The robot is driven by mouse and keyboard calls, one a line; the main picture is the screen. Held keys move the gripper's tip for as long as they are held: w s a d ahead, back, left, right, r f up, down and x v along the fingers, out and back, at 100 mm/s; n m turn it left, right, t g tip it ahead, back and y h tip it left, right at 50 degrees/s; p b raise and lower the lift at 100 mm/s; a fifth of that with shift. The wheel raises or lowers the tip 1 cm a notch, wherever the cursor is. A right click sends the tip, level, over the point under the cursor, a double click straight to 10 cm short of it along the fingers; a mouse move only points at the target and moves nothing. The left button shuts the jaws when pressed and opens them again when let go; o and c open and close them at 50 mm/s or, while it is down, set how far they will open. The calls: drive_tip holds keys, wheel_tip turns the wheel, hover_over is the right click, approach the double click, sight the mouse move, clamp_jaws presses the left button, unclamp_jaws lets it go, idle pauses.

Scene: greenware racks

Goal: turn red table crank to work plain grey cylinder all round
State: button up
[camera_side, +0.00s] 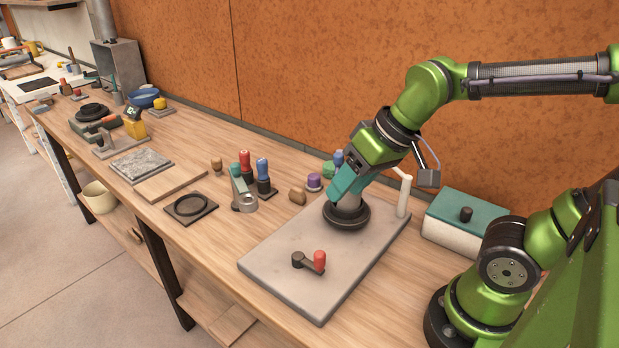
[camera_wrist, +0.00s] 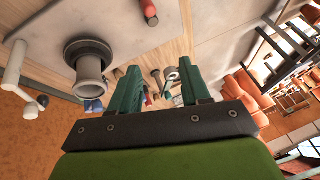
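The plain grey cylinder (camera_side: 349,203) stands upright on a dark round turntable (camera_side: 347,219) on a pale grey slab. In the wrist view the grey cylinder (camera_wrist: 89,68) looks hollow at its end and lies left of my fingers. My gripper (camera_side: 338,194) has teal fingers and partly hides the cylinder in the side view. In the wrist view my gripper (camera_wrist: 160,69) is open, with nothing between the fingers. The red crank (camera_side: 319,260) stands on a dark arm at the slab's front; its red handle (camera_wrist: 149,12) also shows at the wrist view's top.
A white post with a bent arm (camera_side: 402,192) rises at the slab's back right corner. A teal-topped box (camera_side: 465,222) stands to the right. Several small tools with coloured handles stand left of the slab (camera_side: 290,255). The slab's front left is clear apart from the crank.

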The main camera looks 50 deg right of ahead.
sight(320, 253)
drive_tip(key=w+a+n+g+h, duration=0.25)
drive_tip(key=w+n+g, duration=0.2)
drive_tip(key=n, duration=1.35)
drive_tip(key=shift+g+y, duration=0.25)
drive_tip(key=shift+g, duration=0.2)
drive_tip(key=f, duration=1.1)
drive_tip(key=s+f, duration=0.1)
drive_tip(key=f, duration=0.5)
drive_tip(key=shift+a+f, duration=0.2)
drive_tip(key=shift+f, duration=0.05)
clamp_jaws()
